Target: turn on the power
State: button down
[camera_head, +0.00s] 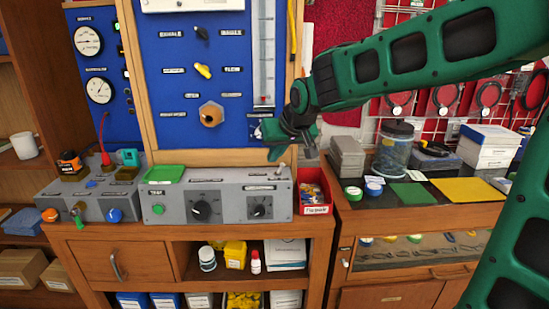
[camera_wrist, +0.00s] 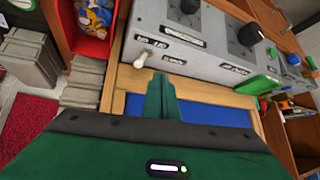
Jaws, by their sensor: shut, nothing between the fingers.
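The grey control box (camera_head: 215,197) stands on the wooden bench, with a green button (camera_head: 158,209) and two black knobs (camera_head: 202,208) on its front. A small pale toggle switch (camera_head: 280,169) sticks up near the right end of its top. In the wrist view the toggle switch (camera_wrist: 143,59) stands beside small labels that I cannot read for sure. My green gripper (camera_head: 277,153) is above that end of the box. In the wrist view my gripper (camera_wrist: 160,82) is shut and empty, its tips close to the switch; contact cannot be told.
A red bin (camera_head: 317,210) stands right of the box, and grey bins (camera_head: 346,157) are farther right. A blue panel (camera_head: 205,75) rises behind the box. A grey unit (camera_head: 90,199) with coloured knobs is at the left. A green block (camera_head: 164,175) lies on the box.

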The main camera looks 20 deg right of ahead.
jog(key=a+v, duration=0.1)
jog(key=v, duration=1)
jog(key=shift+s+d+f, duration=0.25)
jog(key=shift+s+d, duration=0.05)
jog(key=shift+s, duration=0.1)
